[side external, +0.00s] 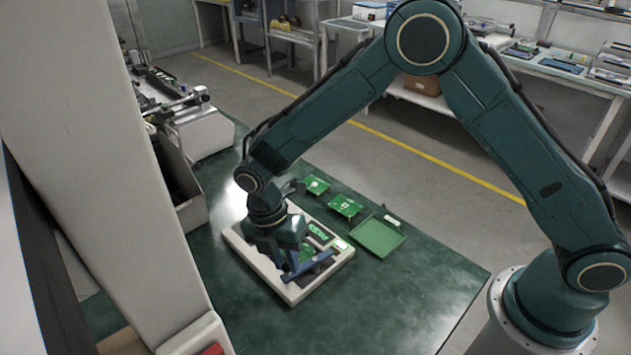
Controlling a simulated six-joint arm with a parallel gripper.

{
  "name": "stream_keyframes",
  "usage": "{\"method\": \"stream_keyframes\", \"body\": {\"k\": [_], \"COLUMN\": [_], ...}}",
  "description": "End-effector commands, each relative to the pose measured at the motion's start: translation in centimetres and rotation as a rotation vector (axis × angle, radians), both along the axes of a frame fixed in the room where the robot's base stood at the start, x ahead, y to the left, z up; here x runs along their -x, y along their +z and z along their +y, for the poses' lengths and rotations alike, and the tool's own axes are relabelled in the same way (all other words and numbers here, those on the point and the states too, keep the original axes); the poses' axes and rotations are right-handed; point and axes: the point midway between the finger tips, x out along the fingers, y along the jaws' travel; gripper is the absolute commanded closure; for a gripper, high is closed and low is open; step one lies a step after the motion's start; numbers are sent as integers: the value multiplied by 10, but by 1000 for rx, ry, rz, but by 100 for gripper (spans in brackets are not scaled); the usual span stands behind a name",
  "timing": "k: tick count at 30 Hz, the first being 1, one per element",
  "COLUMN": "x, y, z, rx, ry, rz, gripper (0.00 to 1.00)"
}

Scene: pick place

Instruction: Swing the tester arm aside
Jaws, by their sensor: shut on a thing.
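My gripper (291,262) points down over the beige tray-like fixture (292,293) on the green table. It is shut on a dark blue bar (311,266), which I take to be the tester arm; the bar lies slantwise across the fixture. Green circuit pieces (318,231) show in the fixture to the right of my gripper. My gripper and wrist hide the fixture's middle and the far end of the bar, so I cannot see how the bar is mounted.
Two green circuit boards (344,206) (316,185) and a flat green tray (378,237) lie behind the fixture. A grey bin (181,185) stands at the left. A large pale post (120,150) fills the left foreground. The table's front right is clear.

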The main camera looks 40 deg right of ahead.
Motion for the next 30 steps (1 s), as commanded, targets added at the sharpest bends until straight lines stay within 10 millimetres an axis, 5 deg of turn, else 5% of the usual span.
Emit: {"method": "stream_keyframes", "body": {"k": [24, 25, 28, 30], "x": [12, 12, 12, 12], "y": [0, 0, 0, 0], "z": [2, 2, 2, 2], "rx": [-1, -1, -1, -1], "ry": [170, 170, 170, 169], "rz": [2, 2, 2, 1], "gripper": [100, 75, 57, 57]}}
